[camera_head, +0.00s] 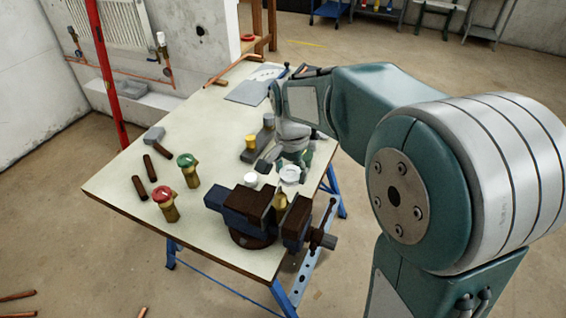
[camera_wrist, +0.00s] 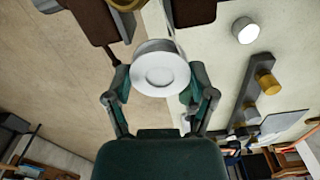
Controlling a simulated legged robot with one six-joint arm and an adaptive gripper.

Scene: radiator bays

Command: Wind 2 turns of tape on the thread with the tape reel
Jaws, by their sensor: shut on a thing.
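My gripper (camera_head: 287,164) is shut on the white tape reel (camera_head: 290,176), which also shows between my fingers in the wrist view (camera_wrist: 160,73). Its round flat face is turned to the wrist camera. A brass fitting (camera_head: 280,201) stands upright in the jaws of the dark blue vise (camera_head: 225,200). The held reel is beside the fitting, on its far side in the head view. Only the edge of the fitting (camera_wrist: 125,3) shows at the top of the wrist view, and its thread is too small to make out. I cannot tell if tape touches it.
A second white roll-like piece (camera_head: 251,179) is on the workbench (camera_head: 130,187) near the vise. A grey block with brass pieces (camera_head: 251,141) lies behind. A green-topped valve (camera_head: 188,168), a red-topped valve (camera_head: 166,203) and brown pieces (camera_head: 149,165) occupy the left.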

